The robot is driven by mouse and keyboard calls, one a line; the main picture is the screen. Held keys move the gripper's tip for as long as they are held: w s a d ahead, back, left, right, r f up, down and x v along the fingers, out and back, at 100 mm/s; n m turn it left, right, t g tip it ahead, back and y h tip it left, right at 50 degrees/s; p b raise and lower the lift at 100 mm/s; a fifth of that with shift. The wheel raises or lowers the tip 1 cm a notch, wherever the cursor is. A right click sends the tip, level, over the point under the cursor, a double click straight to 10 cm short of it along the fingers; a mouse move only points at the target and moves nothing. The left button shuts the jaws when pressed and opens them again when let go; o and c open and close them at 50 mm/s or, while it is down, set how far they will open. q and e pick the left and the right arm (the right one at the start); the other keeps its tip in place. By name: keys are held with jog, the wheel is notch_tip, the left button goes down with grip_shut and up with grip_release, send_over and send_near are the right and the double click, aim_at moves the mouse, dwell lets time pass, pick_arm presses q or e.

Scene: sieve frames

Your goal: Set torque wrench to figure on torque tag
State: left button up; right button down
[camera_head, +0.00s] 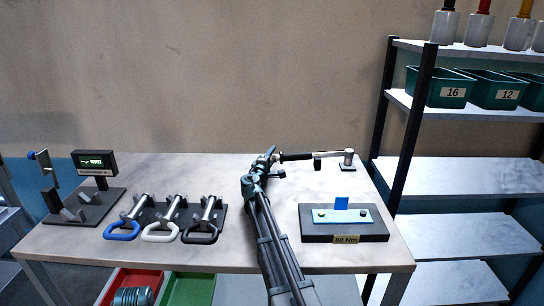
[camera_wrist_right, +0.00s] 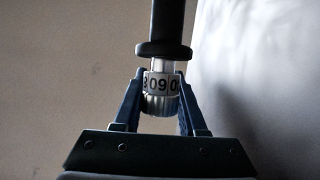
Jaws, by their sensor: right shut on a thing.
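The torque wrench (camera_head: 297,157) lies level at the back of the table, its right end at a small post (camera_head: 348,157). My right gripper (camera_head: 273,165) is shut on the wrench's left end. In the right wrist view, the fingers (camera_wrist_right: 161,100) sit either side of the wrench's ribbed grey end knob (camera_wrist_right: 160,104). A white number ring (camera_wrist_right: 158,83) above it shows "09" facing me, with cut-off digits at both sides. The torque tag (camera_head: 345,239) is on the front of a dark block and seems to read 80 Nm, though small. My left gripper is out of view.
A tester with a lit display (camera_head: 95,162) stands at the table's left. Three tools with blue, white and black handles (camera_head: 160,232) lie in a rack beside it. A blue plate (camera_head: 342,216) lies on the dark block. Shelves (camera_head: 460,108) with green bins stand right.

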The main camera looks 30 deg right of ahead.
jog(key=g+y+p, duration=0.1)
jog(key=p, duration=0.1)
jog(key=shift+r+p, duration=0.1)
jog(key=shift+p, duration=0.3)
jog(key=shift+f+n+g+y+p, duration=0.2)
jog(key=shift+n+g+y+p, duration=0.15)
jog(key=shift+p, duration=0.3)
jog(key=shift+f+g, duration=0.25)
jog(key=shift+c, duration=2.3)
grip_release()
jog(key=p+v, duration=0.3)
jog(key=v, duration=1.1)
jog(key=shift+s+d+r, duration=0.1)
jog(key=shift+d, duration=0.05)
